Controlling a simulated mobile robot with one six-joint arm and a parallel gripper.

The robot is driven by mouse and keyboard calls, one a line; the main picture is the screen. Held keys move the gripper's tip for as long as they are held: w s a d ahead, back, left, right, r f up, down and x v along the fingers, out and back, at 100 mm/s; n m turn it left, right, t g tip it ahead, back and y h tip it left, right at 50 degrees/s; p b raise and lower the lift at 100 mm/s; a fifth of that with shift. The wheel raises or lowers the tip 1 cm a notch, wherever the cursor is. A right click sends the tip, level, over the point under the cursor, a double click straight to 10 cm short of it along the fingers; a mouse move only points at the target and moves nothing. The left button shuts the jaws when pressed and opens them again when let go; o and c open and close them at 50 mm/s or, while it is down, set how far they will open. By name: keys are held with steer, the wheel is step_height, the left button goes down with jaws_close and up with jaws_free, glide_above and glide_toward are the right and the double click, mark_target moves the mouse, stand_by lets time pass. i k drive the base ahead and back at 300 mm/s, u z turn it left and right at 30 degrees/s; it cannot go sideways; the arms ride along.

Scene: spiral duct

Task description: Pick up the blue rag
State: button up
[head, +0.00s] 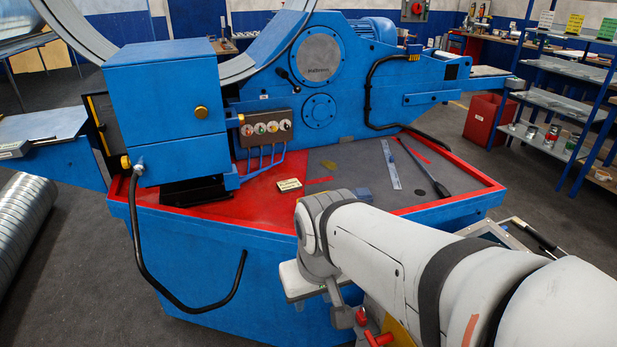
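I cannot clearly make out a blue rag. A small flat blue-grey piece (362,194) lies on the machine's worktop, just behind my arm's wrist; it is too small to tell if it is cloth. My arm reaches in from the lower right, and its wrist end is in front of the worktop's front edge. My gripper's fingers are not clearly visible around the wrist's underside, so whether it is open or shut does not show.
The blue spiral duct machine (165,90) stands on a red-edged worktop (245,205). On it lie a steel ruler (391,165), a black-handled tool (425,168) and a small label block (289,185). A black hose (190,302) hangs in front. A red bin (484,118) and shelves (560,103) stand right.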

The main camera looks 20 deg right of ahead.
mark_target(361, 194)
steer(key=u, duration=2.2)
steer(key=i, duration=1.05)
steer(key=z, duration=3.65)
steer(key=i, duration=1)
steer(key=z, duration=0.05)
